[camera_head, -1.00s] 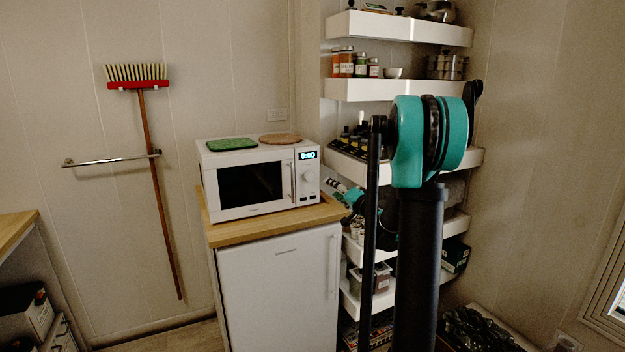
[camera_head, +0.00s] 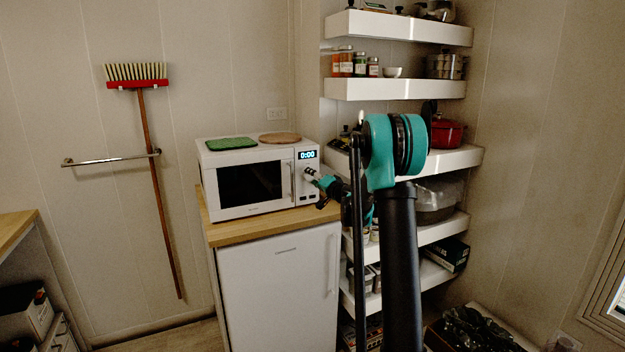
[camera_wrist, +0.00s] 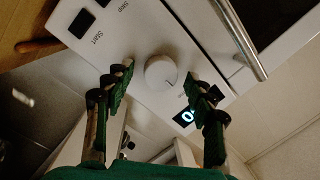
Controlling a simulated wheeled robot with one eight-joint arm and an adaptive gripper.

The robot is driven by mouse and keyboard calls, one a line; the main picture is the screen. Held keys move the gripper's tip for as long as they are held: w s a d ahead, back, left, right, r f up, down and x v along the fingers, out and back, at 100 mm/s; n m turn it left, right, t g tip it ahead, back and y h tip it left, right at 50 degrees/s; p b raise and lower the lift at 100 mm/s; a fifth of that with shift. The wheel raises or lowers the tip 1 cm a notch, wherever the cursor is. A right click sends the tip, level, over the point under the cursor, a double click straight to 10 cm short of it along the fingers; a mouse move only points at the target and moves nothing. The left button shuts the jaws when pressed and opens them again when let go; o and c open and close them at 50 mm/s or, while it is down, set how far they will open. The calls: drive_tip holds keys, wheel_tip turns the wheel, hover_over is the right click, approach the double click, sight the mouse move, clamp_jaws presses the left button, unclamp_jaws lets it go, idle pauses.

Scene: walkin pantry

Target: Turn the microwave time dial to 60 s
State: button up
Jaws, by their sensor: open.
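The white microwave (camera_head: 250,180) stands on a wood-topped white cabinet. Its display (camera_head: 307,155) reads 0:00. The round white time dial (camera_wrist: 161,71) shows in the wrist view, with a short dark mark on its face. My gripper (camera_head: 310,174) is at the right part of the microwave's front, in front of the control panel. In the wrist view my gripper (camera_wrist: 160,82) is open, with one finger on each side of the dial. Whether the fingers touch the dial cannot be told. In the head view the gripper hides the dial.
The microwave's door handle (camera_wrist: 237,38) runs close to the dial. The Start button (camera_wrist: 82,24) is on the dial's other side. White shelves (camera_head: 400,90) with jars and pots stand to the right, behind my arm. A green mat (camera_head: 231,143) and round board (camera_head: 280,138) lie on top.

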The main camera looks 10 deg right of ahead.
drive_tip(key=c, duration=1.2)
drive_tip(key=shift+o, duration=0.2)
drive_tip(key=shift+m, duration=0.3)
drive_tip(key=m, duration=0.5)
drive_tip(key=shift+f+t, duration=0.15)
drive_tip(key=shift+t, duration=0.25)
drive_tip(key=m, duration=0.6)
drive_tip(key=shift+m+t, duration=0.3)
drive_tip(key=shift+s+f, duration=0.1)
drive_tip(key=o, duration=1.2)
drive_tip(key=shift+c, duration=0.2)
